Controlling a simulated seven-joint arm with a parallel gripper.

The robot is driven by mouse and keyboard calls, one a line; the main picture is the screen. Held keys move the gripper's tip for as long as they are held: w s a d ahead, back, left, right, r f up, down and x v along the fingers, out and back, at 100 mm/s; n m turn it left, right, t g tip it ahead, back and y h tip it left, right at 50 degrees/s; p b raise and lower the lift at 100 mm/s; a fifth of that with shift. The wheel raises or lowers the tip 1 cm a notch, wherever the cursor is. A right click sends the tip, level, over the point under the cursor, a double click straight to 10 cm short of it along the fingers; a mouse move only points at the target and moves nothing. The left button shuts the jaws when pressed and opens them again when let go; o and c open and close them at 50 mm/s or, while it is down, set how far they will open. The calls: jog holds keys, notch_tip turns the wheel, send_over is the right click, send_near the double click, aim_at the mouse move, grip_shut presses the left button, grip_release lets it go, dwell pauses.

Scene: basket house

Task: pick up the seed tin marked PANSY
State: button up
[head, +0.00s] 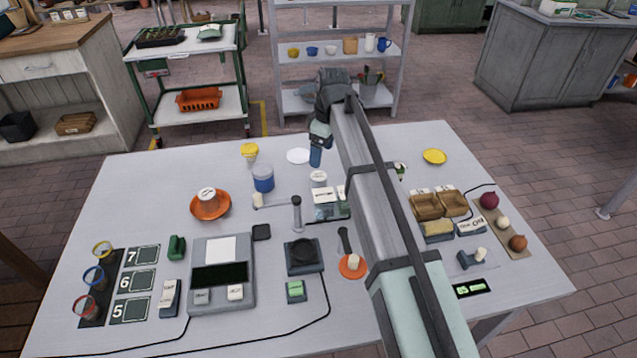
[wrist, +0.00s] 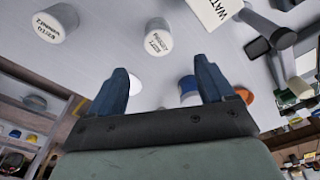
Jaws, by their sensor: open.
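Two pale, round-lidded tins with dark lettering show in the wrist view, one at the upper left (wrist: 58,24) and one at the upper middle (wrist: 158,38). Their lettering is tilted and too small to read surely, so I cannot tell which is marked PANSY. A white-lidded tin also stands near the table's middle in the head view (head: 319,178). My gripper (head: 316,157) is above the far part of the table. Its blue fingers (wrist: 162,88) are spread with nothing between them, apart from both tins. My arm hides part of the table to its right.
Small brown trays (head: 426,206) and a yellow plate (head: 434,156) are to the right. An upright grey post (head: 296,213) stands mid-table. The far left tabletop is clear.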

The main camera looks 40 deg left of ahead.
aim_at(319, 176)
jog(key=f, duration=0.8)
jog(key=a+f, duration=0.1)
jog(key=f, duration=0.3)
jog(key=shift+f, duration=0.4)
jog(key=c, duration=1.1)
jog(key=shift+r, duration=0.15)
